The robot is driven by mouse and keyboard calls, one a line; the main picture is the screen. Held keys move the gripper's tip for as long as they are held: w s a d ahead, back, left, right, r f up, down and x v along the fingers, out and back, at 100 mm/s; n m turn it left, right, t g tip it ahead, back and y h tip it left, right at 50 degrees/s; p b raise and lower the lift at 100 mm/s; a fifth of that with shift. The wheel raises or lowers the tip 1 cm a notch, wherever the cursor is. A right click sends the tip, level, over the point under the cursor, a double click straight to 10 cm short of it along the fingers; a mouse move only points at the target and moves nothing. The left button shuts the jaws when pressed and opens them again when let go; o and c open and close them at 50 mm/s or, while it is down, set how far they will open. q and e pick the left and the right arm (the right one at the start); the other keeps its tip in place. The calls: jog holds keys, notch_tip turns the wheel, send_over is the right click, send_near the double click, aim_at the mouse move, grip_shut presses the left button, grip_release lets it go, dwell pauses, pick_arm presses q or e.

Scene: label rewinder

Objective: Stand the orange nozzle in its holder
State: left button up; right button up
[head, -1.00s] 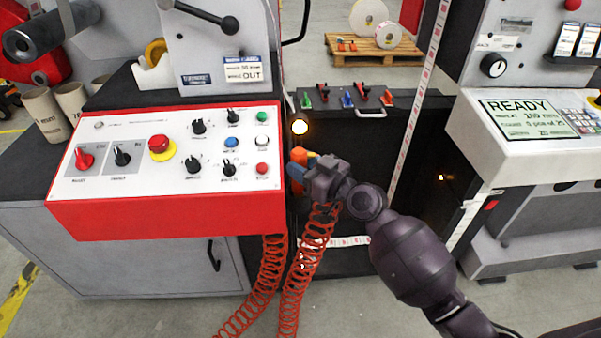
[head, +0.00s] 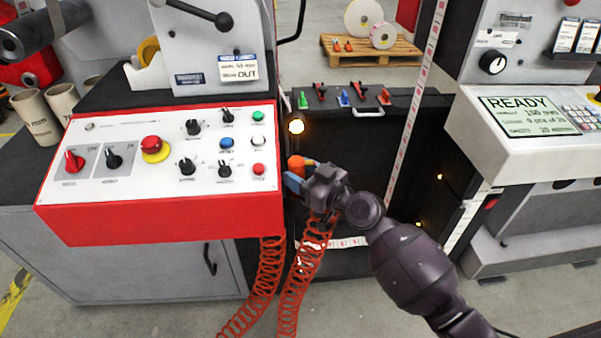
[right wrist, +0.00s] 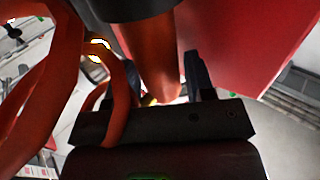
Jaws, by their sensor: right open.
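The orange nozzle (head: 299,164) is upright just right of the red control panel, below a lit round lamp. In the right wrist view its tapered orange body (right wrist: 153,55) passes through a dark ring-like part (right wrist: 130,8), which looks like the holder. My right gripper (head: 296,180) is at the nozzle, partly covering it. In the right wrist view my right gripper (right wrist: 160,85) is open, with a finger on each side of the nozzle's lower end. Whether a finger touches it I cannot tell. My left gripper is not in view.
A red coiled hose (head: 314,245) hangs below my right gripper and crosses the left of the right wrist view. The red-edged control panel (head: 160,222) stands close on the left. A dark cabinet (head: 350,140) is behind, and a machine with a READY screen (head: 528,116) is right.

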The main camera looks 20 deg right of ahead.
jog(key=shift+r, duration=0.3)
jog(key=v, duration=1.2)
jog(key=shift+b, duration=0.4)
jog(key=shift+f, duration=0.15)
jog(key=s+f+m+g+h, duration=0.2)
jog(key=s+f+g+h, duration=0.1)
jog(key=s+f, duration=0.6)
jog(key=s+d+f+m+g+h, duration=0.1)
jog(key=s+f+h, duration=0.4)
jog(key=s+f, duration=0.5)
jog(key=s+m+g, duration=0.1)
jog(key=s+g, duration=0.1)
jog(key=s, duration=0.6)
jog(key=shift+s+d+h, duration=0.25)
jog(key=shift+d+h, duration=0.05)
jog(key=shift+f, duration=0.1)
